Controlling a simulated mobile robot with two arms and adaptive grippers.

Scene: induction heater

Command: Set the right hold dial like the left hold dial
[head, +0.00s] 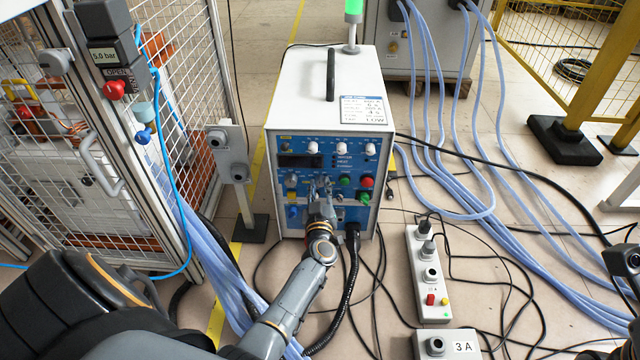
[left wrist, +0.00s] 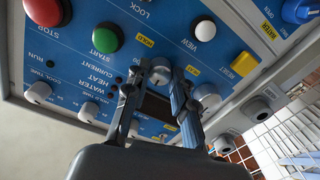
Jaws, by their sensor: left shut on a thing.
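The induction heater (head: 328,90) is a white box with a blue control panel. The right hold dial (left wrist: 160,72), a pale knob near a yellow HOLD label, sits between the fingertips of my left gripper (left wrist: 154,72), which is shut on it. The wrist view is turned roughly upside down. In the head view my left gripper (head: 322,192) covers this part of the panel. I cannot read either dial's exact setting.
Close to the dials are a green button (left wrist: 107,40), a red button (left wrist: 43,10), a yellow RESET button (left wrist: 244,63) and a VIEW knob (left wrist: 205,28). A power strip (head: 428,275) and cables lie on the floor at right. A mesh cage stands at left.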

